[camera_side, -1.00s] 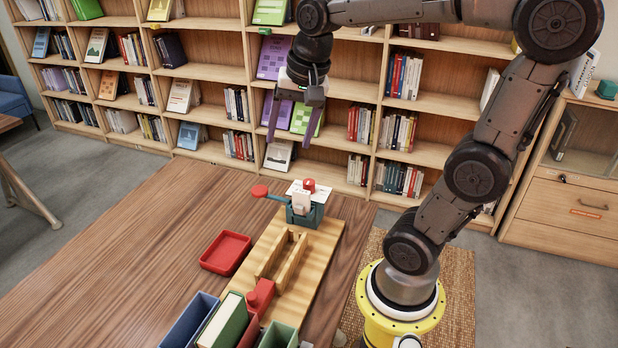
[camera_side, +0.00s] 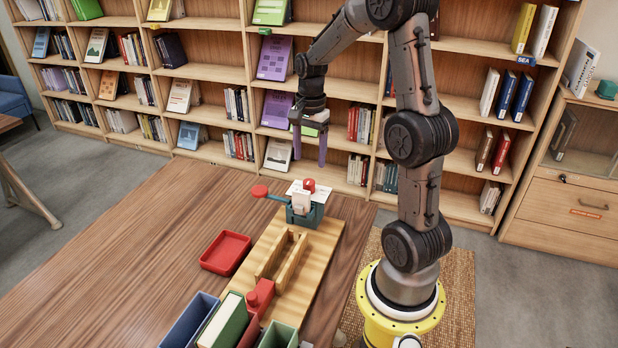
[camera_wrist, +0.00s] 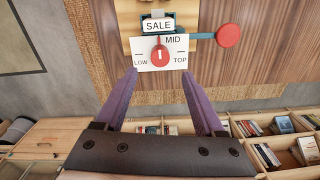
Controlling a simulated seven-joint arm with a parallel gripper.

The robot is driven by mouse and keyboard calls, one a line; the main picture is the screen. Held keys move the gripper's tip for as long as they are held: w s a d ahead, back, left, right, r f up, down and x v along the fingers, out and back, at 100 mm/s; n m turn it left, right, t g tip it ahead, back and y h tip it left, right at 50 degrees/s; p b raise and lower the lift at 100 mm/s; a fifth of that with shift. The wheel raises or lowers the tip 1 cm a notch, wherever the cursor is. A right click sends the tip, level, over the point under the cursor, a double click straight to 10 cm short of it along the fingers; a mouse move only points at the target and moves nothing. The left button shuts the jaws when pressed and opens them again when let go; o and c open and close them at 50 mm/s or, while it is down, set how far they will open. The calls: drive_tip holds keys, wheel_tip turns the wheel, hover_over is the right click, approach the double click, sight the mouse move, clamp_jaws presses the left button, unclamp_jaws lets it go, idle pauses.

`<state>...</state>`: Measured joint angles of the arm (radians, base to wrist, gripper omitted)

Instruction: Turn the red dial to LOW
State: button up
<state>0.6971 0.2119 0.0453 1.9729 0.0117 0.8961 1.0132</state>
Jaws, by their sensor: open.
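The red dial (camera_side: 309,185) stands on a white plate on top of a teal device (camera_side: 306,216) at the far end of a wooden board. In the wrist view the dial (camera_wrist: 159,56) has a white line that looks roughly upright, towards MID. The plate (camera_wrist: 146,65) reads LOW at left, MID above and TOP at right. My gripper (camera_side: 310,160) is open and empty, its purple fingers pointing down above the dial and apart from it. In the wrist view the fingertips (camera_wrist: 160,72) appear on either side of the dial's lower end.
A SALE card (camera_side: 301,203) stands close beside the dial. A teal lever with a red knob (camera_side: 260,191) sticks out from the device. A red tray (camera_side: 226,253), a wooden holder (camera_side: 282,258) and several bins are nearer. Bookshelves stand behind the table.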

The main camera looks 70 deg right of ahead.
sight(309, 181)
wheel_tip(309, 181, down, 8)
drive_tip(key=shift+w+r, duration=0.1)
drive_tip(key=shift+r, duration=0.15)
clamp_jaws()
idle(0.4)
